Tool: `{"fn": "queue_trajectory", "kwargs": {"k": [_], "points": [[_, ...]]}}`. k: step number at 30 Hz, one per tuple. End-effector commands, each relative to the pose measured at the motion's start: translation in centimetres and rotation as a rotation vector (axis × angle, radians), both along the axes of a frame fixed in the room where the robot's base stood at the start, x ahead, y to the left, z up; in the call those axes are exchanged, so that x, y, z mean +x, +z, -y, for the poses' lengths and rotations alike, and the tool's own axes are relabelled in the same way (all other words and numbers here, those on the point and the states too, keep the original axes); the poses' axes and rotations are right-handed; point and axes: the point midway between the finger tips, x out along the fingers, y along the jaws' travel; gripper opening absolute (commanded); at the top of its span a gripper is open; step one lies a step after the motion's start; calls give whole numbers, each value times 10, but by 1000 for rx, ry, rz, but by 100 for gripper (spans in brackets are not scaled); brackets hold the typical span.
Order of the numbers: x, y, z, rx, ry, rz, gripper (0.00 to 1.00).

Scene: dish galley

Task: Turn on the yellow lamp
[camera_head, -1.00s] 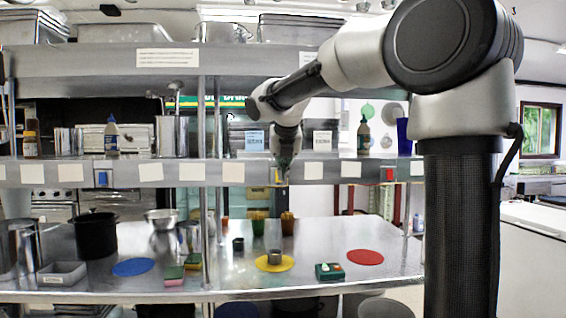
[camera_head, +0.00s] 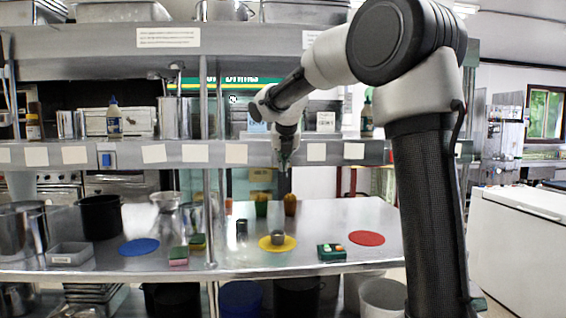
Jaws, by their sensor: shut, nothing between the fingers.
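My gripper (camera_head: 285,165) is shut and empty. It hangs in front of the shelf edge (camera_head: 210,154), pointing down. No lamp can be clearly made out. A blue switch-like plate (camera_head: 107,160) is on the shelf edge at left. A small red piece (camera_head: 391,156) shows at right, beside my arm. The stretch of edge behind my gripper is hidden, so I cannot tell whether a yellow one is there. Whether the fingers touch the edge cannot be told.
On the steel counter (camera_head: 330,215) lie blue (camera_head: 139,247), yellow (camera_head: 264,243) and red (camera_head: 367,238) round mats. Pots and sponges stand at left.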

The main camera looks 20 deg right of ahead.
Motion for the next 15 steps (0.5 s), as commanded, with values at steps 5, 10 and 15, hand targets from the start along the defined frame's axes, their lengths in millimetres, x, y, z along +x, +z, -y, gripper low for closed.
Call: {"fn": "queue_trajectory", "kwargs": {"k": [5, 10, 15], "points": [[2, -1, 1, -8, -1, 27, 0], [2, 0, 1, -8, -1, 27, 0], [3, 6, 1, -8, -1, 28, 0]]}}
